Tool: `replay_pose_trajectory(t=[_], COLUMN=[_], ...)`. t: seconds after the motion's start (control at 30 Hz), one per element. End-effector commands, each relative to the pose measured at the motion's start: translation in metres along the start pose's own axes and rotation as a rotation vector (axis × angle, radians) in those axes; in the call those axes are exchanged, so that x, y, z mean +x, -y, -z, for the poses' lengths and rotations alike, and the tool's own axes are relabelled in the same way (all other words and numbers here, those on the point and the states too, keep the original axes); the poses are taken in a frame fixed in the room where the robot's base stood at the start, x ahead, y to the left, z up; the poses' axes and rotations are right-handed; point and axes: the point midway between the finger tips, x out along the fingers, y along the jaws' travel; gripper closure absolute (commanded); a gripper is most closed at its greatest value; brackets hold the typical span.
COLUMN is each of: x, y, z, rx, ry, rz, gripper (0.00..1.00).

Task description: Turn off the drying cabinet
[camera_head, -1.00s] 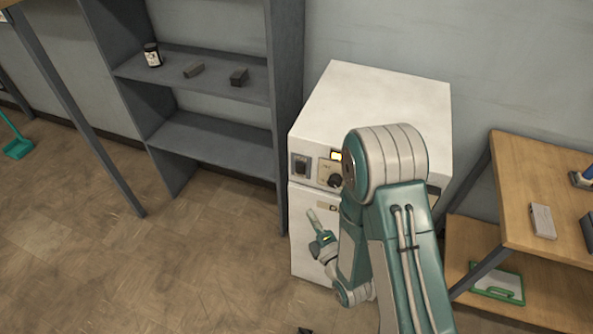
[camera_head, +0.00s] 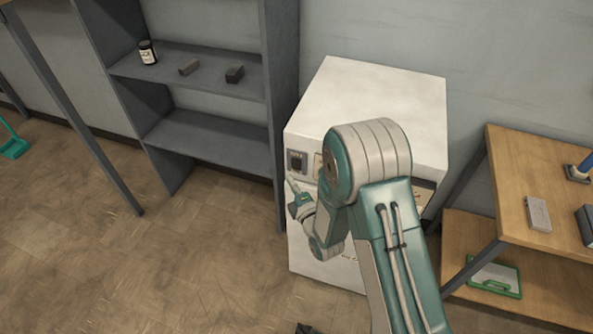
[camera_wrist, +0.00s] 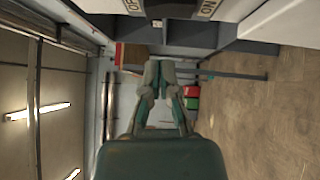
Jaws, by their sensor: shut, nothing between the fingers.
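The white drying cabinet (camera_head: 385,95) stands against the wall in the head view. A dark switch (camera_head: 297,162) sits at the upper left of its front panel. My arm hides the right part of that panel. My gripper (camera_head: 291,184) is just below the switch, in front of the cabinet; I cannot tell whether it touches. In the wrist view my gripper's fingers (camera_wrist: 162,68) are together with nothing between them. The dark switch (camera_wrist: 168,8) is cut off at the top edge there, between partly visible "OF" and "ON" labels.
A grey shelf unit (camera_head: 205,142) stands left of the cabinet, holding a dark jar (camera_head: 147,52) and two small blocks. A wooden table (camera_head: 510,190) with a lower shelf stands to the right. The floor (camera_head: 150,270) at the front left is clear.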

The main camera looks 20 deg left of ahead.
Motion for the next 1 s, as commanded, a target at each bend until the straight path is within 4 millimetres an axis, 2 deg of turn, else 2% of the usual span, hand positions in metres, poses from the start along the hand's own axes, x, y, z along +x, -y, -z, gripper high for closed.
replay_pose_trajectory(t=[0.1, 0.27, 1.0], x=[0.013, 0.023, 0.031], y=[0.000, 0.000, -0.002], z=[-0.017, -0.026, -0.034], rx=[0.000, 0.001, 0.002], ry=[0.005, 0.003, 0.004], rz=[-0.001, 0.000, 0.001], gripper=[1.00, 1.00, 1.00])
